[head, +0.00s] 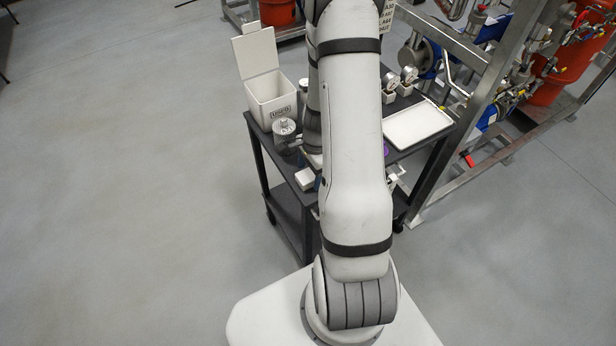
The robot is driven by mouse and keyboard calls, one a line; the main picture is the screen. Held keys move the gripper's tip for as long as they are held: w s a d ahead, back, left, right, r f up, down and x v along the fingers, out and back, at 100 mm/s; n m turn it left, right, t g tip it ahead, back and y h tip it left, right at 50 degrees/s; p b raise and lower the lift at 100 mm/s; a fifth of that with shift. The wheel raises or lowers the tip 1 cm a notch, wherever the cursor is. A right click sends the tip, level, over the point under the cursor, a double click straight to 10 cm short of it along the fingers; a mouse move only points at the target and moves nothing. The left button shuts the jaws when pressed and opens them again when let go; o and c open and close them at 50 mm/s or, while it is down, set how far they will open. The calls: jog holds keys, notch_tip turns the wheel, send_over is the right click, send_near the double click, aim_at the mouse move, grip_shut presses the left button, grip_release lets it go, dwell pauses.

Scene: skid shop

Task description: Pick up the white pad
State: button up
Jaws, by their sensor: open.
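A small white block-like piece (305,179) lies at the near left edge of the dark cart top, just left of my arm. It may be the white pad, but it is partly covered and too small to be sure. My arm crosses the middle of the cart, and its far section comes down behind the near one. My gripper's fingers are hidden behind my arm, so their distance from the white piece cannot be told.
The cart (258,150) also bears a white open-lidded bin (270,100), a round metal gauge (284,127), a white tray (418,126), small gauges (408,76) and a purple item (386,146). A metal pipe frame (480,100) stands close on the right. Floor at left is clear.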

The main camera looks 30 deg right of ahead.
aim_at(310, 174)
jog(key=c, duration=1.1)
jog(key=shift+o, duration=0.2)
notch_tip(310, 174, up, 10)
jog(key=b, duration=0.1)
